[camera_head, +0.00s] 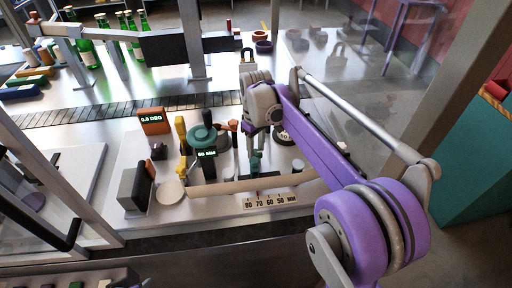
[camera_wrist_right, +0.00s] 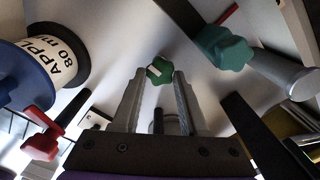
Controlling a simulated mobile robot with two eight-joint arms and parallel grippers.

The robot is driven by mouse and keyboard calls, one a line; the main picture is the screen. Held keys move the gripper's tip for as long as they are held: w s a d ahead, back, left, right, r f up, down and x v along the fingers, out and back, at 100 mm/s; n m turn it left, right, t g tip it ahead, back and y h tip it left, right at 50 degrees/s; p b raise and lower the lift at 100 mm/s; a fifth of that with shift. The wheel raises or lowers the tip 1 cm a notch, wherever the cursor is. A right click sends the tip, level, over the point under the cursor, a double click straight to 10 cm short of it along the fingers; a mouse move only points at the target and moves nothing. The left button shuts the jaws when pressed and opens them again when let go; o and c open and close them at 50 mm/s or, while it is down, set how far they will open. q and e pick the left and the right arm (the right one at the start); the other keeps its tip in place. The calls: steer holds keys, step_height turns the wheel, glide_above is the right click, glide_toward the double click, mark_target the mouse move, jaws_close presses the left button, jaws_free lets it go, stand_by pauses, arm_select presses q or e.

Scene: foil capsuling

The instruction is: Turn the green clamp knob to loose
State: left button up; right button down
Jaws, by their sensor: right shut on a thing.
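In the wrist view, a small green knob (camera_wrist_right: 159,70) with a pale mark sits between the two fingertips of my right gripper (camera_wrist_right: 160,82). The gripper is shut on this knob. In the head view, my right gripper (camera_head: 257,143) points down at the green knob (camera_head: 256,163) above the scale strip; the fingers partly hide the area. A second, larger green knob (camera_wrist_right: 222,50) sits on a grey shaft at the right of the wrist view, apart from the fingers. My left gripper is not in view.
A pale roller (camera_head: 235,187) and a millimetre scale (camera_head: 268,200) lie in front of the gripper. A dark-green handwheel (camera_head: 202,137), a "60 MM" display (camera_head: 207,153) and an orange "0.0 DEG" display (camera_head: 153,121) stand left. A blue reel (camera_wrist_right: 25,75) and red knob (camera_wrist_right: 40,135) are close in the wrist view.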

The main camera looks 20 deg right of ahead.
mark_target(256, 152)
steer(key=shift+c, duration=2.2)
jaws_free()
steer(key=shift+r, duration=0.1)
step_height(256, 152, up, 11)
steer(key=shift+p, duration=0.4)
steer(key=shift+f, duration=0.25)
